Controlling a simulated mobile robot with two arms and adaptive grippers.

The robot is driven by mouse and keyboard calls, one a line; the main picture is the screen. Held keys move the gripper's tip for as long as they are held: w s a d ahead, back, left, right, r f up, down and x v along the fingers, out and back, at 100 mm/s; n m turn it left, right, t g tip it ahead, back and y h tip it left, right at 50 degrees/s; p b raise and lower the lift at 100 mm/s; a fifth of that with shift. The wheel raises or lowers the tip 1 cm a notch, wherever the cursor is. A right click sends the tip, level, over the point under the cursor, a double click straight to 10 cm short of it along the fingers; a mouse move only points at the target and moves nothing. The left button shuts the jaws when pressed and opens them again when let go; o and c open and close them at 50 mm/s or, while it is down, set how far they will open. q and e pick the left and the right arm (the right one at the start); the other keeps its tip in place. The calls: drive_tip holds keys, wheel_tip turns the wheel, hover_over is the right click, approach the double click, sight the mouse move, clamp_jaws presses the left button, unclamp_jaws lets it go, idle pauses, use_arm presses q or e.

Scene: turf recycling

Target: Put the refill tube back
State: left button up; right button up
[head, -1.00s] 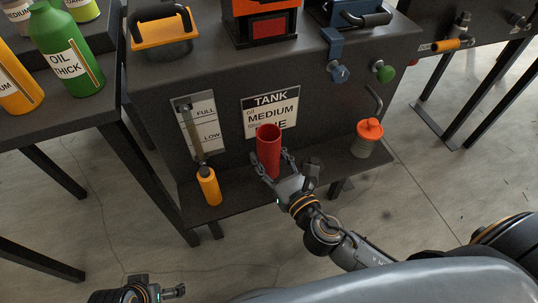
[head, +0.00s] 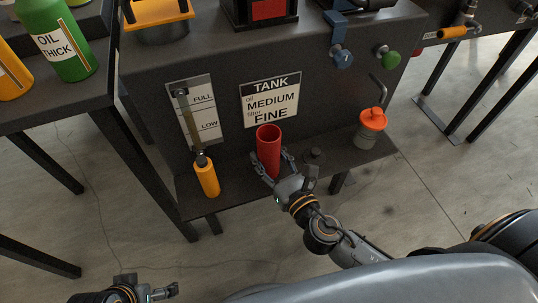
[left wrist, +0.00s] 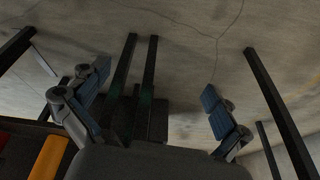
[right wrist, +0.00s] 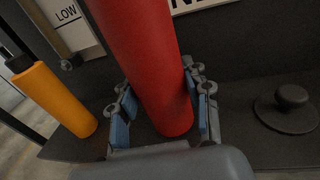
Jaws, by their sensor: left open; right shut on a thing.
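The red tube (head: 268,150) stands upright over the dark shelf of the machine, in front of the tank label. My right gripper (head: 272,172) is shut around its lower part. In the right wrist view the red tube (right wrist: 150,60) sits between the blue finger pads, its lower end close to the shelf; I cannot tell whether it touches. My left gripper (left wrist: 158,105) is open and empty, low at the left of the head view (head: 155,292), away from the machine.
A black knobbed cap (right wrist: 289,108) lies on the shelf (head: 235,190) right of the tube. The label (head: 270,100) reads medium, fine. Oil bottles (head: 66,45) stand on the left table.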

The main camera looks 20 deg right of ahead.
use_arm(q)
drive_tip(key=shift+w, duration=0.2)
drive_tip(key=shift+w+d, duration=0.1)
drive_tip(key=shift+w, duration=0.15)
drive_tip(key=shift+w+d+r+t, duration=0.15)
drive_tip(key=shift+w+t, duration=0.35)
use_arm(e)
drive_tip(key=shift+f, duration=0.2)
use_arm(q)
drive_tip(key=shift+w+d, duration=0.1)
drive_tip(key=shift+w, duration=0.15)
drive_tip(key=shift+w+b, duration=0.1)
drive_tip(key=shift+b, duration=0.2)
use_arm(e)
drive_tip(key=shift+f, duration=0.1)
drive_tip(key=o, duration=1.8)
drive_tip(key=shift+c, duration=0.2)
use_arm(q)
drive_tip(key=shift+w+d+r, duration=0.1)
drive_tip(key=shift+w, duration=0.1)
drive_tip(key=shift+s, duration=0.15)
use_arm(e)
drive_tip(key=shift+s+f, duration=0.1)
